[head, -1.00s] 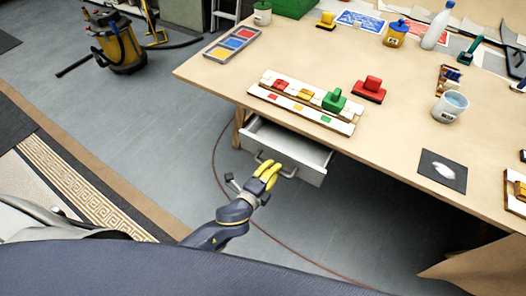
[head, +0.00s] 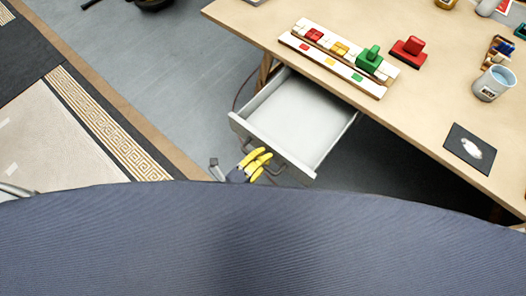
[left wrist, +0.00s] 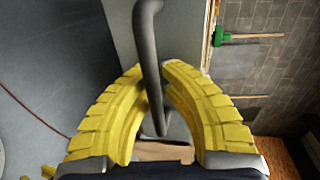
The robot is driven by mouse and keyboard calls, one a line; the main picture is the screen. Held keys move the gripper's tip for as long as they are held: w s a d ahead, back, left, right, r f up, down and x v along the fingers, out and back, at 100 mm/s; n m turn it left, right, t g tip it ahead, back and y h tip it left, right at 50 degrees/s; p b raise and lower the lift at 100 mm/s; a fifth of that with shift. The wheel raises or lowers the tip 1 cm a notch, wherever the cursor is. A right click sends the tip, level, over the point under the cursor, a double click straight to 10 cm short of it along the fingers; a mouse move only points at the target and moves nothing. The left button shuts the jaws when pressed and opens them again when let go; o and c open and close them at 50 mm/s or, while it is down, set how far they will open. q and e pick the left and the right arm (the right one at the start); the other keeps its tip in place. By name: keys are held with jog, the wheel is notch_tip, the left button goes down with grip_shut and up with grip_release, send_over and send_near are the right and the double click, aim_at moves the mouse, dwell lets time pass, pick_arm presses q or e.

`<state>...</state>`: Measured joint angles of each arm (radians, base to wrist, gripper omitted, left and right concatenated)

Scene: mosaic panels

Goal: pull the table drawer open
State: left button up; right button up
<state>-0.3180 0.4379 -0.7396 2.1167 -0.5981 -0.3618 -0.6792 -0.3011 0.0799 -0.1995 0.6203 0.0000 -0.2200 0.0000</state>
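The white table drawer (head: 297,103) is pulled well out from under the wooden table (head: 255,28), and its inside looks empty. Its grey bar handle (head: 278,171) is on the front panel and also shows in the left wrist view (left wrist: 148,40). My left gripper (head: 266,157), with yellow fingers, is at the handle. In the left wrist view the fingertips (left wrist: 161,72) close around the bar, one on each side. My right gripper is in neither view.
On the table stand a tray of coloured blocks (head: 328,66) with a green stamp (head: 371,58), a red stamp (head: 408,50), a mug (head: 493,83) and a dark card (head: 469,148). The floor (head: 165,95) left of the drawer is clear.

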pick_arm(q)
jog(key=o, duration=0.6)
jog(key=shift+v, duration=9.95)
